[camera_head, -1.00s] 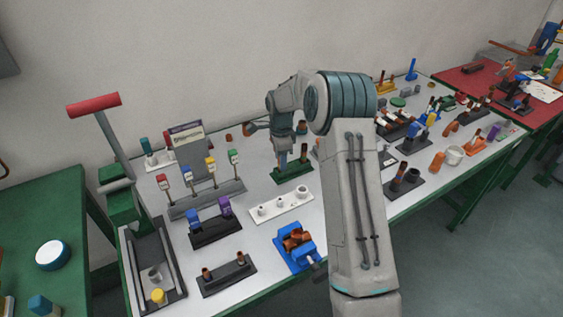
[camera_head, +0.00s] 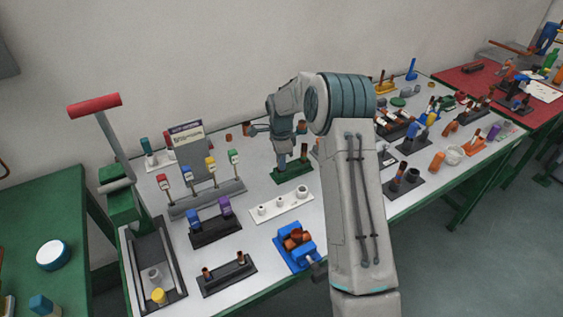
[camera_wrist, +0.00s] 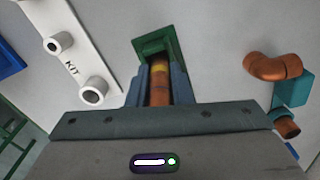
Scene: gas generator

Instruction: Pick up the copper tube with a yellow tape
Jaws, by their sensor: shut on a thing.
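The copper tube with yellow tape (camera_wrist: 160,88) stands between the fingers of my gripper (camera_wrist: 159,90) in the wrist view. The fingers are shut on it, and the yellow band shows just above the middle of the visible tube. Its far end points at a small green base (camera_wrist: 152,42); I cannot tell whether it still sits in it. In the head view my gripper (camera_head: 281,163) is over the left part of the green base (camera_head: 292,176), and my arm hides the held tube.
A white KIT strip (camera_head: 268,209) with grey sockets lies in front of the green base. A copper elbow (camera_wrist: 272,67) and a teal part (camera_wrist: 293,92) lie to the right in the wrist view. A blue holder with copper fittings (camera_head: 297,258) is near the front edge.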

